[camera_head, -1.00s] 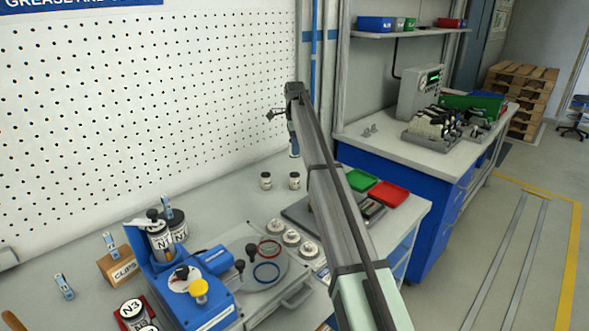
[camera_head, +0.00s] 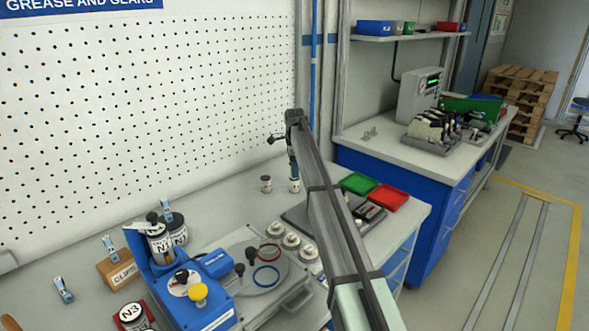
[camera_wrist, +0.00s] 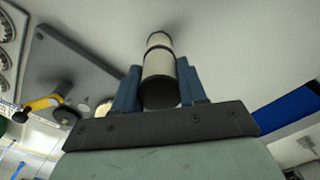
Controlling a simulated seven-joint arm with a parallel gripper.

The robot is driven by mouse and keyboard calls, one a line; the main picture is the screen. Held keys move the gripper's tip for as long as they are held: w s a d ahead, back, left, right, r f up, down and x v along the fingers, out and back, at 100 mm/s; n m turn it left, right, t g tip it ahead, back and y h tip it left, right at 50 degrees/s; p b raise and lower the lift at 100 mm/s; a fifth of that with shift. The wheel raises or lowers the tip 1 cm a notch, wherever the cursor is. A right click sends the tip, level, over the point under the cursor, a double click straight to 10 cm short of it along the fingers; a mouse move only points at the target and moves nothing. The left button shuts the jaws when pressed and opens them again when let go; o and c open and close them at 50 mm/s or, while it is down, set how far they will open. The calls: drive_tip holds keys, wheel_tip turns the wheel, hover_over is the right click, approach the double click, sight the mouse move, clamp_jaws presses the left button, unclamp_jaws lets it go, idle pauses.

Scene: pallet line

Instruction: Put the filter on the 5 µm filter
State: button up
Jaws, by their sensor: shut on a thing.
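My gripper (camera_head: 293,170) points down at the back of the bench, its blue fingers shut on a pale cylindrical filter (camera_wrist: 159,72) with a dark end. A second pale cylinder with a dark rim (camera_wrist: 158,38) lies just beyond the held one, roughly in line with it, in the wrist view. In the head view this is the right small canister (camera_head: 295,186), standing upright directly below my fingers. I cannot tell whether the two touch. A similar canister (camera_head: 265,184) stands to the left. No micron label is readable. The fingers mostly hide the held filter in the head view.
A dark grey plate (camera_head: 293,216) lies in front of the canisters, with green (camera_head: 359,183) and red (camera_head: 389,197) trays to its right. Several round pale parts (camera_head: 291,241) and a blue device (camera_head: 207,297) are nearer. A pegboard (camera_head: 150,100) rises behind. Bench surface around the canisters is clear.

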drive_tip(key=shift+f, duration=0.1)
drive_tip(key=o, duration=1)
wheel_tip(320, 180, up, 12)
drive_tip(key=shift+r, duration=0.15)
